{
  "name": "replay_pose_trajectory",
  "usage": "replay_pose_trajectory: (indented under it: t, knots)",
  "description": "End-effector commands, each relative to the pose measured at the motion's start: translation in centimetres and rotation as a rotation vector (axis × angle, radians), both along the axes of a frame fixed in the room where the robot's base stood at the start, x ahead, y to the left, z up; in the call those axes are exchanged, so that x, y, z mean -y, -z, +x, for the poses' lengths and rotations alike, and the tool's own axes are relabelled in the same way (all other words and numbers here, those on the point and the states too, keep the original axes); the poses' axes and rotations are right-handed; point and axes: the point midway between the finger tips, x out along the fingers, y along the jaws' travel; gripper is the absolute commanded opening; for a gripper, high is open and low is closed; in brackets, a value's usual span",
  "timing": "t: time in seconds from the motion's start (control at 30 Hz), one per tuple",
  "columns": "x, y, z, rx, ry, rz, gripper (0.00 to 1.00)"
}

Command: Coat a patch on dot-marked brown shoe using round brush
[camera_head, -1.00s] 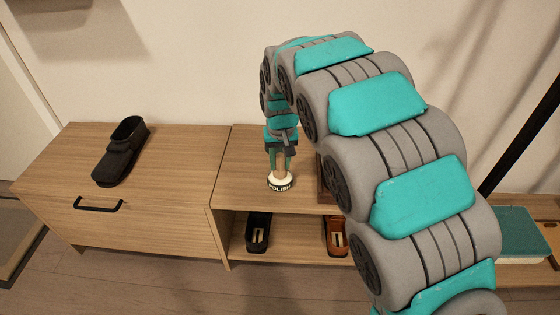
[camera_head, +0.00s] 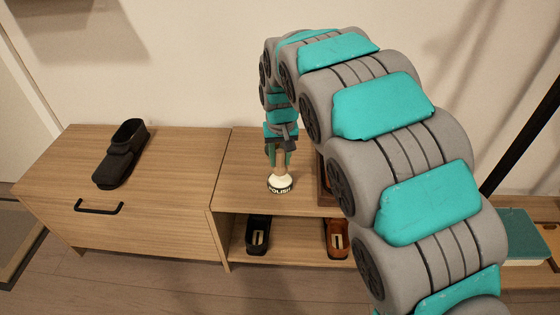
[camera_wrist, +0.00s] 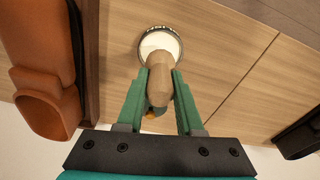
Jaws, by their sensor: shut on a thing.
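My gripper (camera_wrist: 159,108) is shut on the wooden handle of the round brush (camera_wrist: 160,82). A brown shoe (camera_wrist: 42,60) lies at the left of the wrist view, beside a dark wooden edge; my arm mostly hides this spot in the head view. Another brown shoe (camera_head: 336,240) is on the lower shelf. No dot mark is visible on either.
A black shoe (camera_head: 121,154) stands on the left cabinet top (camera_head: 180,160), and another black shoe (camera_head: 258,236) is on the lower shelf. A teal-topped box (camera_head: 523,237) lies at the far right.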

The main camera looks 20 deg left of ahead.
Motion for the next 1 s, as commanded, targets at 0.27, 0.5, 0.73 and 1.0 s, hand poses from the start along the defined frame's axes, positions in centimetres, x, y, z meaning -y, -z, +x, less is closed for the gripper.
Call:
replay_pose_trajectory:
  t: [0.27, 0.5, 0.73, 1.0]
  knots:
    - [0.0, -2.2, 0.0, 0.001, 0.000, 0.000, 0.00]
    - [-0.1, -4.0, 0.1, 0.004, 0.000, 0.003, 0.00]
    - [0.0, -4.5, 0.0, 0.001, 0.000, 0.000, 0.00]
    - [0.0, -4.5, 0.0, 0.000, 0.000, 0.000, 0.00]
